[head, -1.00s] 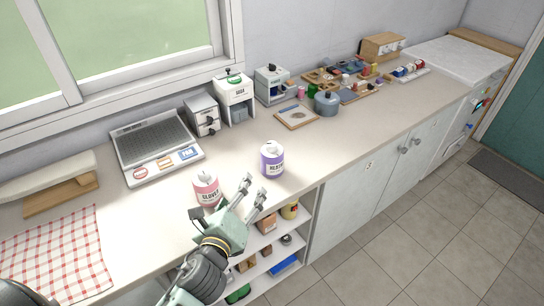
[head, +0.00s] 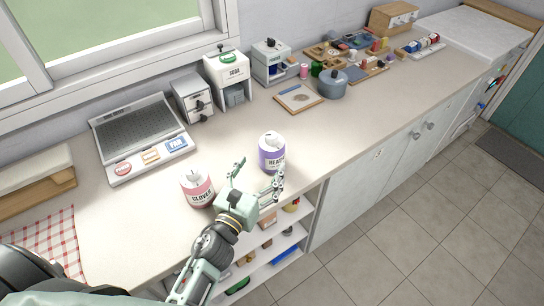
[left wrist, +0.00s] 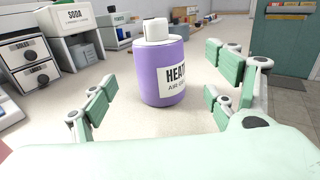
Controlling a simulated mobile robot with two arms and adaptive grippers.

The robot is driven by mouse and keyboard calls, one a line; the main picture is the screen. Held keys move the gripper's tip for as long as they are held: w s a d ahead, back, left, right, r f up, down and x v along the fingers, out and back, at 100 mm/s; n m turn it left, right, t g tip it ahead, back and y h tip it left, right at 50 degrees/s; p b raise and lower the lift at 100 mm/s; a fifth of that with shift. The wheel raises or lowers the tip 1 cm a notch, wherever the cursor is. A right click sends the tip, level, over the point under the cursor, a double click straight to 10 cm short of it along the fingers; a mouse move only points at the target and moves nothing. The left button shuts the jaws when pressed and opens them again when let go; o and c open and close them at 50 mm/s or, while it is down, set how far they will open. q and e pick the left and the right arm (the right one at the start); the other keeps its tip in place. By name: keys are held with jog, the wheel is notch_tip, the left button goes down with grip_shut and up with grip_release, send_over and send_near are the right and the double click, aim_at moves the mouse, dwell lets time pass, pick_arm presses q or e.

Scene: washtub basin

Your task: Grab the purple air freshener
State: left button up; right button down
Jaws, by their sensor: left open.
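The purple air freshener (head: 272,153) stands upright on the counter near its front edge, with a white cap and a white label. It also shows in the left wrist view (left wrist: 163,68), ahead of and between my open fingers. My left gripper (head: 257,177) is open, its fingers spread, just short of the purple air freshener. It holds nothing. In the left wrist view the gripper's green pads (left wrist: 160,105) stand apart on both sides, with no clear contact on the can. My right gripper is not in view.
A pink canister (head: 197,189) stands close to the left of my left gripper. A steel drainer (head: 143,135), a soda dispenser (head: 228,75) and a grey pot (head: 332,84) stand farther back. Open shelves (head: 280,238) lie below the counter edge. Counter right of the purple can is clear.

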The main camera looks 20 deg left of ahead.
aim_at(266, 157)
pick_arm(q)
jog(key=w, duration=0.2)
jog(key=w+p, duration=0.1)
jog(key=shift+w+r, duration=0.25)
jog(key=shift+w, duration=0.1)
jog(key=w, duration=0.2)
jog(key=w+p, duration=0.1)
jog(key=w, duration=0.1)
jog(key=shift+d+f, duration=0.15)
jog(key=shift+d, duration=0.15)
jog(key=shift+w, duration=0.1)
jog(key=shift+c, duration=1.4)
jog(key=c, duration=1.1)
jog(key=shift+c, duration=0.5)
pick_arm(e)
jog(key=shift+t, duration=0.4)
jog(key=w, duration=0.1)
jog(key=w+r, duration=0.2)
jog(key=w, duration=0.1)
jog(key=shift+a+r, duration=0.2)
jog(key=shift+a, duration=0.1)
